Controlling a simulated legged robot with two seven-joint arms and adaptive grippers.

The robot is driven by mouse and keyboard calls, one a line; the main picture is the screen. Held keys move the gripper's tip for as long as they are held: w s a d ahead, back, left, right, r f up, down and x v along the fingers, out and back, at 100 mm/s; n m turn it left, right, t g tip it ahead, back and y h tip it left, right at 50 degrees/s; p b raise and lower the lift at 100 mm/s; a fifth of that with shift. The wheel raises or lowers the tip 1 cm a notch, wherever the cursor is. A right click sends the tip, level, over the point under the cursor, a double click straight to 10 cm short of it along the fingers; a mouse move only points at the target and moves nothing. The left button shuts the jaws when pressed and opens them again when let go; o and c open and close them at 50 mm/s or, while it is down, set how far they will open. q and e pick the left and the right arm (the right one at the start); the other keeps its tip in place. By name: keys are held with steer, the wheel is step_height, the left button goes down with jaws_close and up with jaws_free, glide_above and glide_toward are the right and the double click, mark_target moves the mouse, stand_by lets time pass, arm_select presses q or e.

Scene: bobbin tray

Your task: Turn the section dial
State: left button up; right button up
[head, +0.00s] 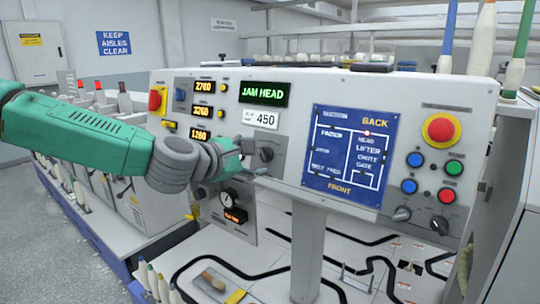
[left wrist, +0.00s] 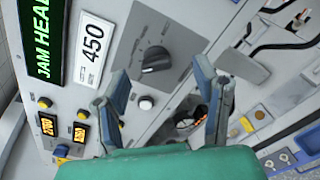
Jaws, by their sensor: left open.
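The section dial is a black rotary knob (head: 267,154) on a grey plate of the upright control panel, below the white "450" label. In the left wrist view the dial (left wrist: 156,60) shows just beyond and between the fingertips. My left gripper (head: 250,160) is open and reaches in from the left, close to the dial. Its two fingers (left wrist: 160,70) are spread to either side of the dial, with nothing between them. I cannot tell whether a finger touches the dial. My right gripper is in no view.
The panel (head: 290,120) also bears a green "JAM HEAD" display (head: 264,93), a blue map (head: 347,155), a red stop button (head: 441,129), coloured buttons and lower knobs (head: 402,213). A gauge (head: 229,195) sits below my gripper. Bobbins stand at the front left and back right.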

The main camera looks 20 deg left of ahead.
mark_target(260, 157)
arm_select(q)
steer(key=x, duration=0.6)
steer(key=shift+w, duration=0.1)
steer(key=shift+c, duration=0.4)
steer(key=shift+a, duration=0.1)
steer(key=c, duration=0.6)
steer(key=shift+w+a+f, duration=0.1)
steer(key=shift+a+f, duration=0.25)
steer(key=shift+a, duration=0.4)
steer(key=c, duration=0.5)
steer(key=shift+a, duration=0.25)
steer(key=shift+d, duration=0.25)
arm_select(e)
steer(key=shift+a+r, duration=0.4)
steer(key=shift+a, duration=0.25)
